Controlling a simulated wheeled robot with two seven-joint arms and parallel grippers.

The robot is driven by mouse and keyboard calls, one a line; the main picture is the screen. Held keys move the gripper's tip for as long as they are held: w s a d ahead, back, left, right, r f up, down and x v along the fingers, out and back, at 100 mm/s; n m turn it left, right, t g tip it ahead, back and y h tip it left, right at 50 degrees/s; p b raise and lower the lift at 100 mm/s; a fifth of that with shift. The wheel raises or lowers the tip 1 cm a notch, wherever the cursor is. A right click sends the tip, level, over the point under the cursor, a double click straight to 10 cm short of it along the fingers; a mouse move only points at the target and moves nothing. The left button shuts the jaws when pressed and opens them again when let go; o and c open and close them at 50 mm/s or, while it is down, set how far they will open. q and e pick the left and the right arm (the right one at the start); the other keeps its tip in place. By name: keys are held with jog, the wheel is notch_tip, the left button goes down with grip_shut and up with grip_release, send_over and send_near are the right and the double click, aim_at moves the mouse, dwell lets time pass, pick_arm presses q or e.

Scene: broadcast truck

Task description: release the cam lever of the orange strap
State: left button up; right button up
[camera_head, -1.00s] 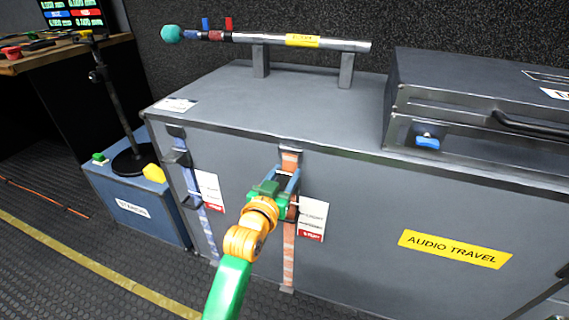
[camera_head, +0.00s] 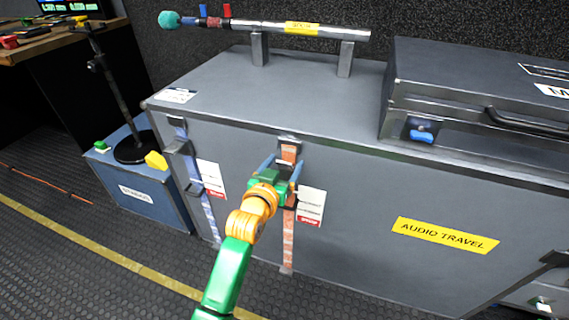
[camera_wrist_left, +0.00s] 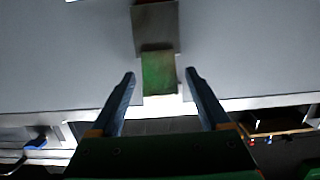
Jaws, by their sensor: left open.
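The orange strap (camera_head: 288,250) runs down the front of the large grey case, from a dark bracket at the lid edge. My left gripper (camera_head: 281,162) is in front of its upper part, with its blue fingers spread on either side of the strap. The gripper hides much of the buckle area, so I cannot make out the cam lever's position in the head view. In the left wrist view, a green block (camera_wrist_left: 158,72) below a dark plate (camera_wrist_left: 155,28) shows between the open fingertips (camera_wrist_left: 158,76), apart from both. My right gripper is not in view.
A blue strap (camera_head: 208,215) with dark fittings is to the left. White-and-red tags (camera_head: 310,206) hang beside both straps. A microphone pole (camera_head: 330,33) rests on stands on the grey case (camera_head: 360,225), beside a smaller case (camera_head: 460,85). A blue box (camera_head: 130,178) stands left.

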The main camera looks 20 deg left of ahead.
aim_at(284, 165)
pick_arm(q)
jog(key=s+p, duration=0.1)
jog(key=s, duration=0.2)
jog(key=s+r, duration=0.1)
jog(key=s, duration=0.2)
jog(key=shift+a+r+p, duration=0.1)
jog(key=shift+p, duration=0.25)
jog(key=shift+s, duration=0.35)
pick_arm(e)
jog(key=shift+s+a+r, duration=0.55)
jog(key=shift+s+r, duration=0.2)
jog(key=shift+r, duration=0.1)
